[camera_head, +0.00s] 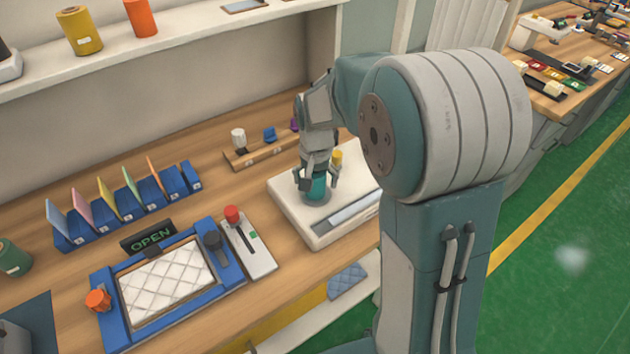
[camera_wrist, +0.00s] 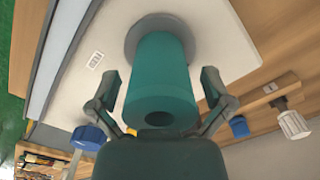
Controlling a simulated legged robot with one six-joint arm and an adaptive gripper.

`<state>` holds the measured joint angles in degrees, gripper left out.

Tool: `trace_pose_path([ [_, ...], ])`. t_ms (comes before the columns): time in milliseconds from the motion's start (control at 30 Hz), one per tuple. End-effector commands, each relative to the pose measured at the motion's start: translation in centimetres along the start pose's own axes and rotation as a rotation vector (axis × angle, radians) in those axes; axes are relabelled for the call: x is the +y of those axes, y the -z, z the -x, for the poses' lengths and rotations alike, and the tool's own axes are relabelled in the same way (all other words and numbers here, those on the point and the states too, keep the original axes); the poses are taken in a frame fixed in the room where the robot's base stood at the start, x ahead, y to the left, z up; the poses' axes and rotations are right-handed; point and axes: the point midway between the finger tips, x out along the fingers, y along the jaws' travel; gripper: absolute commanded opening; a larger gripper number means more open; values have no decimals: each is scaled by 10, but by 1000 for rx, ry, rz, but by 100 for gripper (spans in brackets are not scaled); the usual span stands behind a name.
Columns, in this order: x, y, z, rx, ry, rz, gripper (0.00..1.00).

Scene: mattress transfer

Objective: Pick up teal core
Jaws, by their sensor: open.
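The teal core (camera_head: 313,186) is a teal cylinder standing on the round grey plate of a white device on the workbench. In the wrist view the teal core (camera_wrist: 160,85) is large and central, with a dark hole in its near end. My gripper (camera_head: 318,178) is over the core from above. In the wrist view my gripper (camera_wrist: 160,88) is open, with one finger on each side of the core. A gap shows on the left side; whether the right finger touches the core I cannot tell. The white device (camera_head: 330,232) extends to the right, partly behind my arm.
A blue frame with a quilted white pad (camera_head: 165,283) and an OPEN sign (camera_head: 152,236) lies left of the device. A red-knobbed box (camera_head: 248,248) stands between them. A wooden rack (camera_head: 262,152) with small parts is behind. Blue holders with coloured cards (camera_head: 125,200) stand further left.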

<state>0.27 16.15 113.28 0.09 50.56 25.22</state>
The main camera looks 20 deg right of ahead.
Motion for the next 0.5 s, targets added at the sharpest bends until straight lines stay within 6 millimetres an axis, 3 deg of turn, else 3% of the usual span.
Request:
trace_pose_path([
  [33, 0, 0, 0, 0, 0, 0, 100],
  [67, 0, 0, 0, 0, 0, 0, 91],
  [200, -1, 0, 0, 0, -1, 0, 29],
  [500, -1, -1, 0, -1, -2, 0, 25],
])
